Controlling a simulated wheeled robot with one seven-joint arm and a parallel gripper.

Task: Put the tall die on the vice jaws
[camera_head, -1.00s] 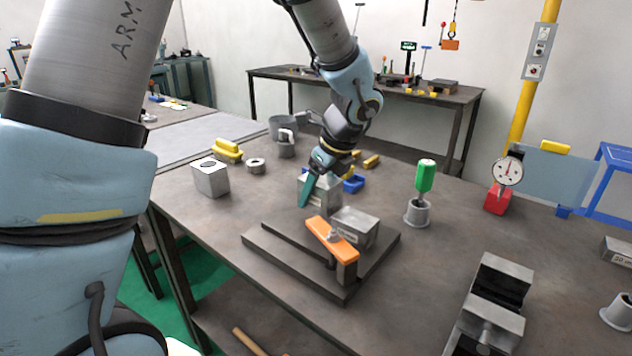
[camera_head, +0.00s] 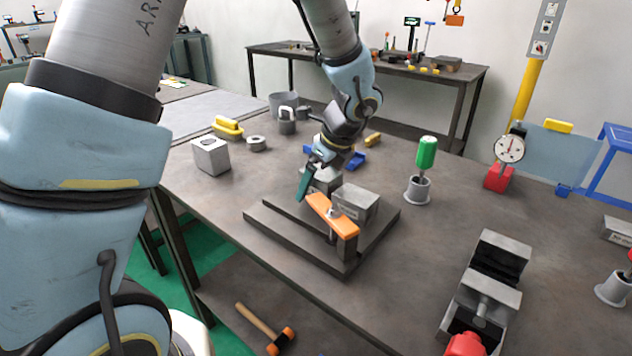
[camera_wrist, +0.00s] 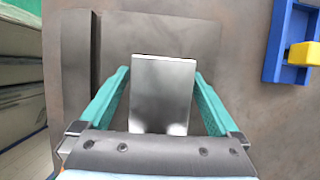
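A grey metal block (camera_head: 327,182), probably the tall die, is at the back of the dark stepped plate (camera_head: 275,228).
Another labelled grey block (camera_head: 356,203) sits by the orange clamp (camera_head: 332,215) on the plate. A grey block with a hole (camera_head: 211,156) stands left. A green-handled tool (camera_head: 427,153) in its holder and a dial gauge (camera_head: 509,149) stand right. Table between plate and vice is clear.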

